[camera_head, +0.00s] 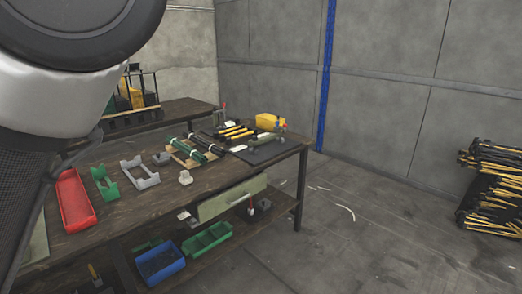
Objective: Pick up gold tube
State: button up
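Several yellow-gold tubes (236,133) lie on the far part of the wooden workbench, next to dark tools and a yellow box (268,122). They are small in view, and I cannot tell which is the gold tube. My gripper is not in view. A large grey and black part of my own arm fills the upper left and hides the left end of the bench.
The workbench (215,186) carries a red tray (75,200), green and grey holders, and dark green tubes (187,151). Blue (160,262) and green (207,240) bins sit on its lower shelf. Black-and-yellow rods (492,190) are stacked far right. Floor between is mostly clear.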

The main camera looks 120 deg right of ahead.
aim_at(216, 135)
jog(key=z, duration=2.45)
jog(key=i+l+z, duration=0.15)
jog(key=l+z, duration=0.2)
jog(key=i+l+z, duration=0.15)
jog(key=l+z, duration=0.2)
jog(key=i+l+z, duration=0.35)
jog(key=i+l, duration=0.25)
jog(key=l, duration=0.15)
